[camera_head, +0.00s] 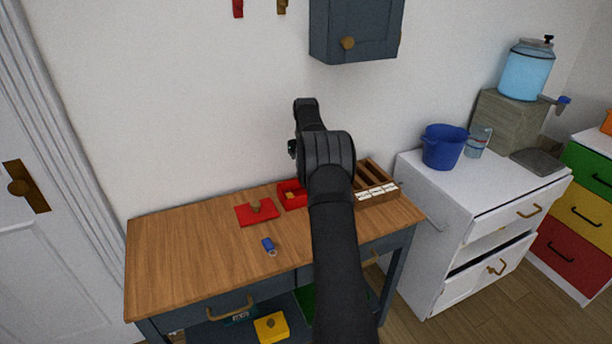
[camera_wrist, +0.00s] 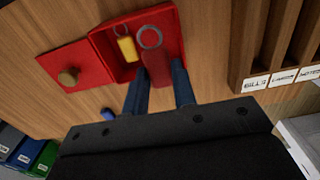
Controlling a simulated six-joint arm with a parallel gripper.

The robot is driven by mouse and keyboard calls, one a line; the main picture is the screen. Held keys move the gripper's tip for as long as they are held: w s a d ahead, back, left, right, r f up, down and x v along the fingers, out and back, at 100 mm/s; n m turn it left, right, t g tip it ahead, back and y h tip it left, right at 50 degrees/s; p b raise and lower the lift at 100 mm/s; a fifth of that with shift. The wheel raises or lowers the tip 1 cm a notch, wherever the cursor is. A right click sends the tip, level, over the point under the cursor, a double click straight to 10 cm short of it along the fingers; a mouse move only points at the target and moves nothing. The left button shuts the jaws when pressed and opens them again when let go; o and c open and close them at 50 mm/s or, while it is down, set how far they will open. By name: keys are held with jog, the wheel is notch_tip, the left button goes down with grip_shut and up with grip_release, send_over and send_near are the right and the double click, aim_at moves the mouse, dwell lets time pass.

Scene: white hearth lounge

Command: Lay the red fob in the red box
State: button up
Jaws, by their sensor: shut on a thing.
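In the wrist view my gripper (camera_wrist: 160,70) is shut on the red fob (camera_wrist: 157,70), whose metal ring (camera_wrist: 150,37) points away from the fingers. The fob is over the right part of the open red box (camera_wrist: 104,42); I cannot tell whether it touches the floor of the box. A yellow fob (camera_wrist: 127,48) with a ring lies inside the box, left of the red fob. In the head view the red box (camera_head: 284,202) is partly hidden behind my arm, and my gripper is hidden. A red lid (camera_head: 243,216) with a round wooden knob lies beside the box.
A blue fob (camera_head: 268,244) lies on the wooden table (camera_head: 185,250) in front of the lid. A wooden rack (camera_head: 365,202) with labelled slots stands right of the box. A cabinet (camera_head: 340,25) hangs above. The table's left part is clear.

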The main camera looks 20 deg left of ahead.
jog(key=shift+f, duration=1.7)
jog(key=shift+f, duration=0.3)
jog(key=shift+f, duration=0.35)
jog(key=o, duration=1)
jog(key=shift+c, duration=0.2)
jog(key=shift+r, duration=0.15)
notch_tip(320, 180, up, 13)
